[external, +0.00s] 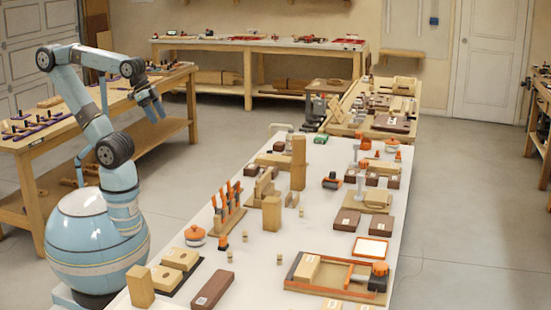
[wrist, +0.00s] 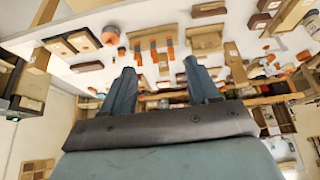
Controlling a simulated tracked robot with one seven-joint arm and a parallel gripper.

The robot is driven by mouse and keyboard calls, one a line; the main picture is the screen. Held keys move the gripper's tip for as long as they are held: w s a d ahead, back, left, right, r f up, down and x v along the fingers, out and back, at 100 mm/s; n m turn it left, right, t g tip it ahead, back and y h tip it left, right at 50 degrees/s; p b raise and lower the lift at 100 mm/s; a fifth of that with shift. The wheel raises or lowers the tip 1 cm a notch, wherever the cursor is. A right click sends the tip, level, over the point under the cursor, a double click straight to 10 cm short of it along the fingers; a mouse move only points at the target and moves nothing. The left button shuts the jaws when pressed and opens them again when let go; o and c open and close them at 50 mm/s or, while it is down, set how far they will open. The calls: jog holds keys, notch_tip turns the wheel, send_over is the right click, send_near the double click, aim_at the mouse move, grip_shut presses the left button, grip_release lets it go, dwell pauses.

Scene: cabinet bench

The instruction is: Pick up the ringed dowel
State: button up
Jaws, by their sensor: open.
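My gripper (external: 152,105) is raised to the left of the bench, well apart from the dowels. Its two blue fingers are spread and empty in the wrist view (wrist: 160,70). I cannot single out the ringed dowel in the wrist view.
Around the dowels stand a tall wooden block (external: 298,163), a shorter block (external: 271,213), a rack of orange-handled tools (external: 228,208), an orange-topped round pot (external: 195,236) and dark brown boxes (external: 212,289). An orange-edged tray (external: 335,275) lies at front right. Bare white surface shows between them.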

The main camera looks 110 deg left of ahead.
jog(key=shift+c, duration=0.8)
